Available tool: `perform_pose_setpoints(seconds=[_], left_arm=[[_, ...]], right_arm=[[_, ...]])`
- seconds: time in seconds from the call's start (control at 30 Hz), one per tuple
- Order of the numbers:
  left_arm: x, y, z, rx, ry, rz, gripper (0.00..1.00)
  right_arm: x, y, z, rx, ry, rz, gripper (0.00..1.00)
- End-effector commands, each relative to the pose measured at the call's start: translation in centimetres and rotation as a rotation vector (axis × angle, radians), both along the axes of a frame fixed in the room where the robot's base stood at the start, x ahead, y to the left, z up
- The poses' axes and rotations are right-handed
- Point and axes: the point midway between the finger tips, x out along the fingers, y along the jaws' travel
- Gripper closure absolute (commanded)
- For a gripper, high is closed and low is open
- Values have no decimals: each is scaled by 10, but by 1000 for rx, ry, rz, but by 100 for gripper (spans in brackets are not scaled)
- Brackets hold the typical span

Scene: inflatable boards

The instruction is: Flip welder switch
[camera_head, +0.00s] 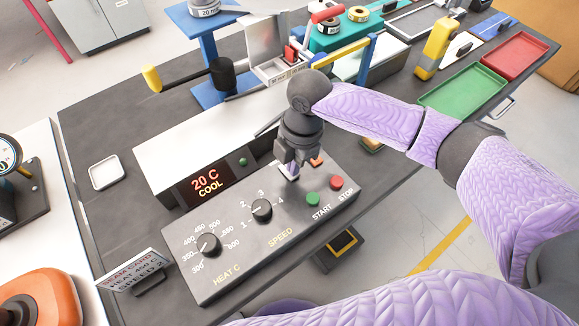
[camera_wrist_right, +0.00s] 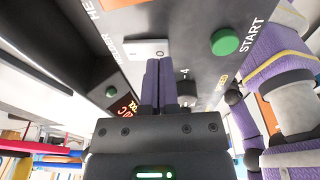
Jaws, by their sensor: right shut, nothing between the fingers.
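The welder's grey control panel (camera_head: 235,262) carries a heat knob (camera_head: 208,244), a speed knob (camera_head: 262,210), a green START button (camera_head: 313,198) and a red STOP button (camera_head: 337,182). Its display (camera_head: 206,184) reads 20 C COOL. My right gripper (camera_head: 292,175) points down at the panel's upper right part, left of the START button. In the right wrist view its shut, empty fingers (camera_wrist_right: 160,66) are at the edge of a white switch plate (camera_wrist_right: 147,49). I cannot tell whether they touch it. The gripper mostly hides the switch in the head view. My left gripper is not in view.
A small white tray (camera_head: 104,173) lies on the dark bench. Green (camera_head: 462,93) and red (camera_head: 513,54) trays are at the right. A yellow-handled lever (camera_head: 152,78) and blue stand lie behind the welder.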

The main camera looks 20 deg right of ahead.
Motion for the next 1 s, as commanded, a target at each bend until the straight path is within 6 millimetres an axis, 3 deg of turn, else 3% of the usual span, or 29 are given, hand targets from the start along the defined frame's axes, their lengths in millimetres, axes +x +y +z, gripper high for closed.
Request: perform_pose_setpoints(seconds=[0.8, 1.0], left_arm=[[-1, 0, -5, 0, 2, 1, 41], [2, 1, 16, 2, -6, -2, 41]], right_arm=[[0, 0, -11, 0, 0, 0, 100], [0, 0, 10, 0, -3, 0, 100]])
